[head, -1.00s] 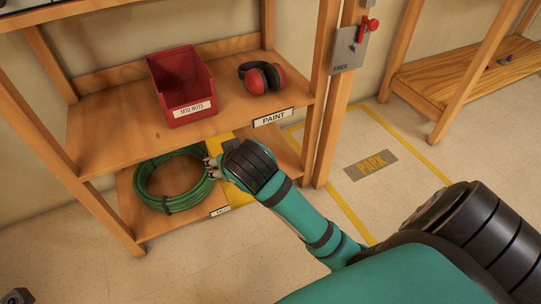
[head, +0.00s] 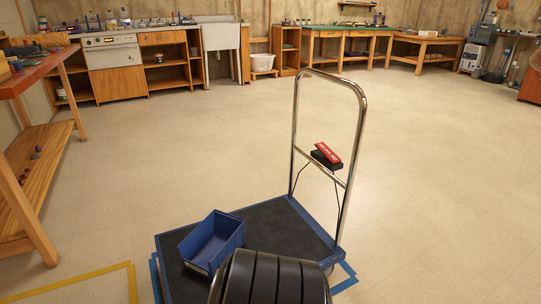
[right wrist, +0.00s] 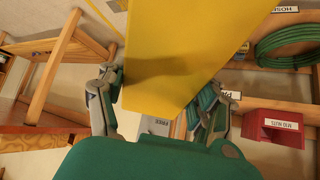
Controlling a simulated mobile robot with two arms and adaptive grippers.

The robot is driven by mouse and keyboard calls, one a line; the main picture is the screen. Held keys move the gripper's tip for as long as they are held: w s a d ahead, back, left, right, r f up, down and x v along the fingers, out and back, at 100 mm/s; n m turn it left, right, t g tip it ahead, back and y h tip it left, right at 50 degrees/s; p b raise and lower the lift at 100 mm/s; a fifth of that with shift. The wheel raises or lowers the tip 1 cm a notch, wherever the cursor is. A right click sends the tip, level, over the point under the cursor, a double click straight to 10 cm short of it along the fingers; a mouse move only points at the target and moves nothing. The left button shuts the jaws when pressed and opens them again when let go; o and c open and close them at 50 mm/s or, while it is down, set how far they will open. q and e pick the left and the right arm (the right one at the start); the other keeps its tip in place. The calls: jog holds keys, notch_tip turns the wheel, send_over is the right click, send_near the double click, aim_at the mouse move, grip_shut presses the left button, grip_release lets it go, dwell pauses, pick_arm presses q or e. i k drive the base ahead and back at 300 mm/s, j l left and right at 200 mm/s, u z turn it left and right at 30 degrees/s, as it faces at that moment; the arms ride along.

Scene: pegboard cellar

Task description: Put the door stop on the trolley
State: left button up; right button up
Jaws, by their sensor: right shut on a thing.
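The trolley (head: 275,222) stands ahead of me in the head view, with a dark deck, blue edges and a tall chrome handle. The door stop (right wrist: 185,45) is a large yellow block with flat faces in the right wrist view. My right gripper (right wrist: 157,97) is shut on it, a finger on each side. The far part of the door stop runs out of the picture at the top. My right gripper and the door stop do not show in the head view. My left gripper is in neither view.
A blue bin (head: 212,243) sits on the left part of the deck. A red and black thing (head: 327,155) is at the handle's crossbar. Open floor (head: 430,170) surrounds the trolley. The shelf's green hose (right wrist: 285,40) and red bin (right wrist: 275,127) show in the right wrist view.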

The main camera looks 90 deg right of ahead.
aim_at(273, 234)
jog(key=l+z, duration=0.25)
jog(key=z, duration=0.2)
jog(key=l+z, duration=0.3)
jog(key=z, duration=0.15)
jog(key=l+z, duration=0.3)
jog(key=z, duration=0.15)
jog(key=i+l+z, duration=0.1)
jog(key=l+z, duration=0.15)
jog(key=z, duration=0.25)
jog(key=i+l, duration=0.1)
jog(key=i, duration=0.55)
